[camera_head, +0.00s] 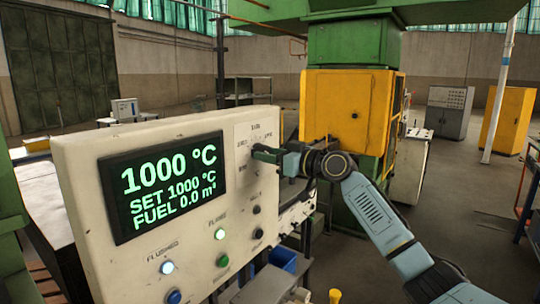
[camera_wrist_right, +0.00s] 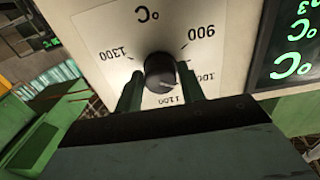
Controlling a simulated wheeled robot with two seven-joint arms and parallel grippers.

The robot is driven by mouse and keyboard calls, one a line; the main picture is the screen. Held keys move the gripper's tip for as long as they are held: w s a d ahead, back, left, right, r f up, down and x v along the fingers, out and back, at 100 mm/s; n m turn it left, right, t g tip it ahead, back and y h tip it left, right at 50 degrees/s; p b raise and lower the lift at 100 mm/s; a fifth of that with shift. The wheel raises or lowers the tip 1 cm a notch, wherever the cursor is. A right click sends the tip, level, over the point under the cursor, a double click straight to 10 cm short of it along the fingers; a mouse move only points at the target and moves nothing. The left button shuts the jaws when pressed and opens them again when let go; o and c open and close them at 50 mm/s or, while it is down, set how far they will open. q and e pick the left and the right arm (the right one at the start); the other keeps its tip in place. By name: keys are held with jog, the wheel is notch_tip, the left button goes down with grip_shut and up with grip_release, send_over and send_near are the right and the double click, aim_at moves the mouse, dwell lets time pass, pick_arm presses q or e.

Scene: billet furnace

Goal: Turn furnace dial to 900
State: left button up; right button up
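The furnace control panel (camera_head: 85,165) is a cream box on the left in the head view. Its screen (camera_head: 165,185) reads 1000 °C, SET 1000 °C and FUEL 0.0 m³ in green. My right gripper (camera_head: 264,154) is at the dial plate (camera_head: 243,130) on the panel's upper right and hides the knob there. In the right wrist view the black dial knob (camera_wrist_right: 160,71) sits between the two fingers of my right gripper (camera_wrist_right: 159,84), with small gaps seeming to show beside it. The scale shows 900, 1100 and 1300; the 1000 mark is partly hidden. My left gripper is not in view.
Below the dial are black knobs (camera_head: 257,233), a lit FLAME lamp (camera_head: 220,234), a lit FLUSHED lamp (camera_head: 167,267), a green button (camera_head: 222,260) and a blue button (camera_head: 173,296). A yellow furnace housing (camera_head: 340,105) stands behind my right arm. Open floor lies at right.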

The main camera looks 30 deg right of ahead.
jog(key=c, duration=0.3)
jog(key=shift+d+n+b, duration=0.1)
jog(key=shift+n+b, duration=5.05)
jog(key=shift+n, duration=0.85)
jog(key=shift+c, duration=0.2)
jog(key=o, duration=1)
jog(key=shift+c, duration=0.2)
